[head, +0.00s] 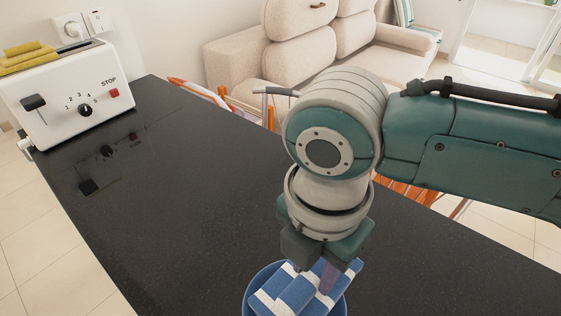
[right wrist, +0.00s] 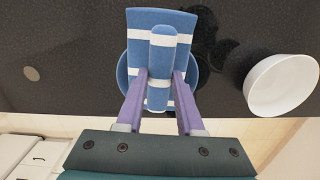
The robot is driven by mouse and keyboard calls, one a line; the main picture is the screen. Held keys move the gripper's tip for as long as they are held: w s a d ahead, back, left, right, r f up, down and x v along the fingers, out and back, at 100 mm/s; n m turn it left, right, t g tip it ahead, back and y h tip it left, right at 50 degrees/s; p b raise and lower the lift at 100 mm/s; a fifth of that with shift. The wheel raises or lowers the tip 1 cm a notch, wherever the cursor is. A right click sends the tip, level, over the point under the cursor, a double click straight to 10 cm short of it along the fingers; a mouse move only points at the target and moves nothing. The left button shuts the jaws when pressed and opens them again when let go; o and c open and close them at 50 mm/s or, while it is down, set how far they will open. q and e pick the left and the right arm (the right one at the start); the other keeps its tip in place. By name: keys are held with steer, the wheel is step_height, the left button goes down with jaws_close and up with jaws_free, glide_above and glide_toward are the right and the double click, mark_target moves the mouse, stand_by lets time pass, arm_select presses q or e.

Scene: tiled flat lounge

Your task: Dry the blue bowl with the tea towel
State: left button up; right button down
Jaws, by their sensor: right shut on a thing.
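A blue bowl (head: 247,299) stands on the black counter at the bottom of the head view; its rim also shows in the right wrist view (right wrist: 190,77). A blue and white striped tea towel (head: 270,297) lies bunched in the bowl's mouth. In the right wrist view the towel (right wrist: 140,25) spreads over the bowl and hides most of its inside. My right gripper (head: 310,272) points down over the bowl, its purple fingers (right wrist: 160,85) shut on a folded ridge of the towel. I cannot tell whether the towel touches the bowl's bottom. My left gripper is not in view.
A white bowl (right wrist: 281,85) stands to the right of the blue bowl in the right wrist view. A white toaster (head: 75,98) with yellow items on top stands at the counter's far left. The black counter (head: 180,190) between is clear. A beige sofa (head: 300,50) is beyond.

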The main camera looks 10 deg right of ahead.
steer(key=shift+f+b, duration=0.3)
steer(key=shift+f, duration=0.1)
